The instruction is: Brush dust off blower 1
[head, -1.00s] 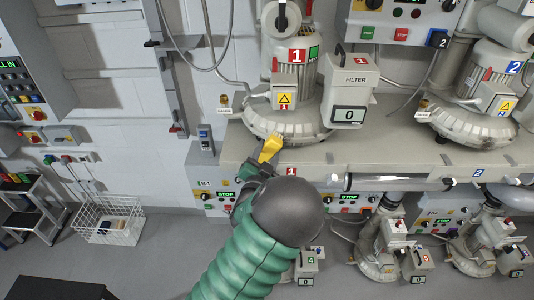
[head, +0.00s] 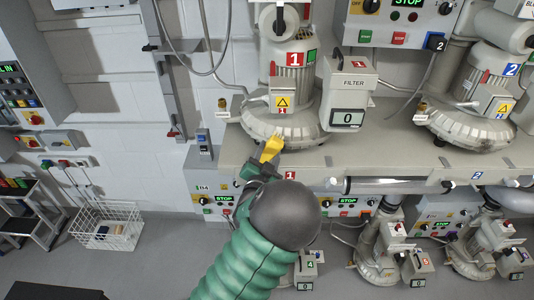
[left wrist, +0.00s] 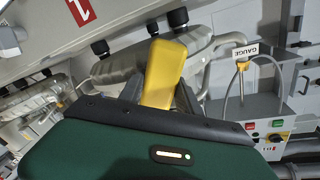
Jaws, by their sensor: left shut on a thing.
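Blower 1 (head: 290,88) is a grey-white motor with a red 1 label, standing on a round ribbed base (head: 282,128) on the beige bench. My left gripper (head: 264,164) is shut on a yellow brush handle (head: 271,147). The yellow piece reaches up to the front lower edge of the base; I cannot tell whether it touches. No dust can be made out. My right gripper is not in view.
A filter box (head: 347,92) reading 0 stands right of blower 1. A brass-topped gauge fitting (head: 222,108) is at its left. Blower 2 (head: 485,90) is farther right. A clear pipe (head: 395,185) runs below the bench edge. A wire basket (head: 106,226) is on the floor.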

